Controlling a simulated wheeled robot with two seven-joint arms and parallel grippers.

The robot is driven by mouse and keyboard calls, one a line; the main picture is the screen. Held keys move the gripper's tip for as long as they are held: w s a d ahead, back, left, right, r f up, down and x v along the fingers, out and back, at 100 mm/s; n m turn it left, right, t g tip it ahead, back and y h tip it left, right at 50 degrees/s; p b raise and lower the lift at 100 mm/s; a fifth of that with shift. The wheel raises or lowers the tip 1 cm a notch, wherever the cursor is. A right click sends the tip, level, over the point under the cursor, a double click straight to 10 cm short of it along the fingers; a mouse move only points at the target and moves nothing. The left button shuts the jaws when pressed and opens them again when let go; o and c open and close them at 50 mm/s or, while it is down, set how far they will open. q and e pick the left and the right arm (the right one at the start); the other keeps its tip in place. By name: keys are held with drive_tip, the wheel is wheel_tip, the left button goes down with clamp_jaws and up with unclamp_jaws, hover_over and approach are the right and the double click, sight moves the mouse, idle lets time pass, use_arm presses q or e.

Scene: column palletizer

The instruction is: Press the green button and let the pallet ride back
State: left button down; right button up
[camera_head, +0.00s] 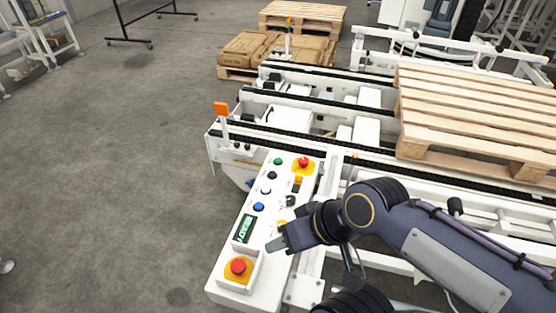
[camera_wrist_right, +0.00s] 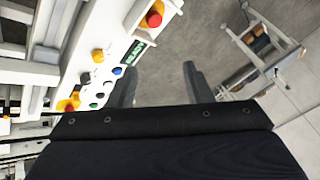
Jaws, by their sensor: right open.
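The green button (camera_head: 278,161) is at the far end of the white control panel (camera_head: 225,276), left of a red emergency stop (camera_head: 304,162). It also shows in the right wrist view (camera_wrist_right: 93,106), left of the fingers. My right gripper (camera_head: 280,243) is over the near half of the panel, beside the display (camera_head: 245,228), well short of the green button. In the wrist view its two fingers (camera_wrist_right: 160,86) are apart with nothing between them. The wooden pallet (camera_head: 470,100) lies on the conveyor at the right. My left gripper is not visible.
Blue, white and black buttons line the panel; a large red stop (camera_head: 238,267) is at its near end. An orange-topped post (camera_head: 221,109) stands behind the panel. More pallets (camera_head: 303,17) and brown boxes (camera_head: 245,48) are at the back.

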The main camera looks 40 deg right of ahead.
clamp_jaws()
idle(1.5)
